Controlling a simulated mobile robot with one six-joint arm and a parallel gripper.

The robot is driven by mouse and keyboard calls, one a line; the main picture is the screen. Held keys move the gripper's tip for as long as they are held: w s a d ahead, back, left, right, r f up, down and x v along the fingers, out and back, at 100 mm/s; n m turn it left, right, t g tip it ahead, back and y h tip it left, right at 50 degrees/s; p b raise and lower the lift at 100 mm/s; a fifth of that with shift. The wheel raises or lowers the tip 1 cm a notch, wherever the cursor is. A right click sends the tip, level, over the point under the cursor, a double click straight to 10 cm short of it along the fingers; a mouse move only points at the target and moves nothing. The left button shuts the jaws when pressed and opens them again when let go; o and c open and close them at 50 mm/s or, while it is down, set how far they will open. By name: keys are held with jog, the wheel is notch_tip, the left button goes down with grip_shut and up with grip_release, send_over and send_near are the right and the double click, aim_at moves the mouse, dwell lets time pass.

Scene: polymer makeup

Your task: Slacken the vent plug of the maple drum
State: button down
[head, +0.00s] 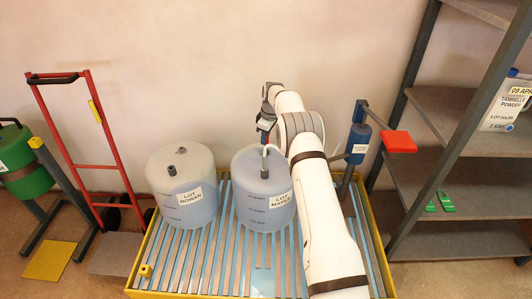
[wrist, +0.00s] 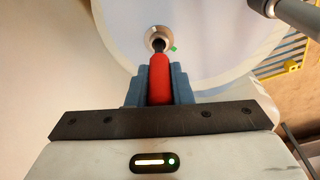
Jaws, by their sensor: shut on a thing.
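The maple drum (head: 262,208), a translucent bluish drum labelled LOT MAPLE, stands upright on the slatted deck. My gripper (head: 265,138) is above its top in the head view. In the wrist view, my gripper (wrist: 159,90) has its blue jaws shut on a red-handled tool (wrist: 159,78). The tool's dark tip overlaps a round metallic fitting (wrist: 156,33) on the drum top, which looks like the vent plug; I cannot tell whether they touch. A small green mark (wrist: 173,49) sits beside the fitting.
The rowan drum (head: 182,190) stands close at left on the yellow-edged slatted deck (head: 208,262). A blue post fixture with a red plate (head: 399,141) stands at right, near a grey shelf rack (head: 455,165). A red hand truck (head: 112,150) is at left.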

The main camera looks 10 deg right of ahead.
jog(key=c, duration=1.2)
grip_release()
jog(key=shift+f, duration=0.1)
jog(key=r, duration=0.5)
jog(key=d+r, duration=0.1)
jog(key=r, duration=0.1)
jog(key=shift+s+r, duration=0.3)
jog(key=shift+r, duration=0.05)
